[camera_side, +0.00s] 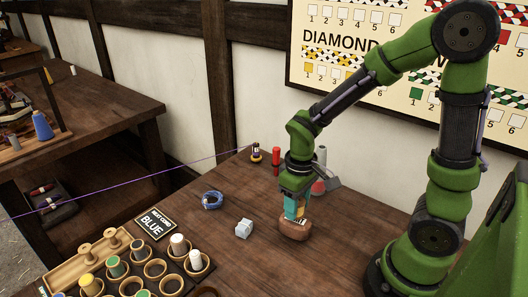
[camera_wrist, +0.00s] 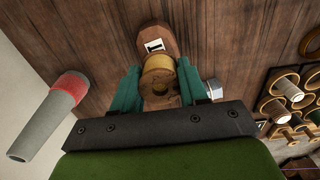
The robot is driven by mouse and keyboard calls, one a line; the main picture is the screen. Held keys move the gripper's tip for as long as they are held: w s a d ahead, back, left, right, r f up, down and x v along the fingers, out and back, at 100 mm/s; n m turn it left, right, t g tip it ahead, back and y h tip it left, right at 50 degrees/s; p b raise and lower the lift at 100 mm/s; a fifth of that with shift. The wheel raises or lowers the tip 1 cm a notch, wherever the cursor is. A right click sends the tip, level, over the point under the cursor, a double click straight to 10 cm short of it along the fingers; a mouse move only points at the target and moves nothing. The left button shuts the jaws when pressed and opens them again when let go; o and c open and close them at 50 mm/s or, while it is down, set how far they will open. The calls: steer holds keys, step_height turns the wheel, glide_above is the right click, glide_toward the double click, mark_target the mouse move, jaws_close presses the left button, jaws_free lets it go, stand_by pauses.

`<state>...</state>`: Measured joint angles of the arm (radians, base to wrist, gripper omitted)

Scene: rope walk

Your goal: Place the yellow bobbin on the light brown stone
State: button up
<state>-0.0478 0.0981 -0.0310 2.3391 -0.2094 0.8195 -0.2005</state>
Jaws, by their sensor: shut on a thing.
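My gripper (camera_wrist: 158,88) is shut on the yellow bobbin (camera_wrist: 157,69), with a teal finger on each side of it. The brown stone (camera_wrist: 157,33) shows beyond the bobbin in the wrist view and carries a small white tag. In the side view my gripper (camera_side: 296,209) points down directly above the stone (camera_side: 293,231), which lies on the table. The fingers mostly hide the bobbin there. I cannot tell whether the bobbin touches the stone.
A grey-white block (camera_side: 244,228) and a blue cord coil (camera_side: 212,200) lie left of the stone. A grey, red-banded thing (camera_wrist: 49,112) stands close by. A bobbin rack (camera_side: 135,265) and a "BLUE" card (camera_side: 155,223) are at front left. A purple cord (camera_side: 130,182) stretches across.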

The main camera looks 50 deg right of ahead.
steer(key=shift+f, duration=0.75)
steer(key=shift+f, duration=0.15)
steer(key=o, duration=1)
steer(key=shift+o, duration=0.2)
steer(key=s+a+r+m+t+y, duration=0.1)
steer(key=s+r+m+t, duration=0.1)
steer(key=r, duration=0.7)
steer(key=s+a+r+m+t+y, duration=0.1)
steer(key=r+t, duration=0.4)
steer(key=r, duration=0.5)
steer(key=shift+s+a+m, duration=0.4)
steer(key=shift+s+m, duration=0.1)
steer(key=shift+s, duration=0.2)
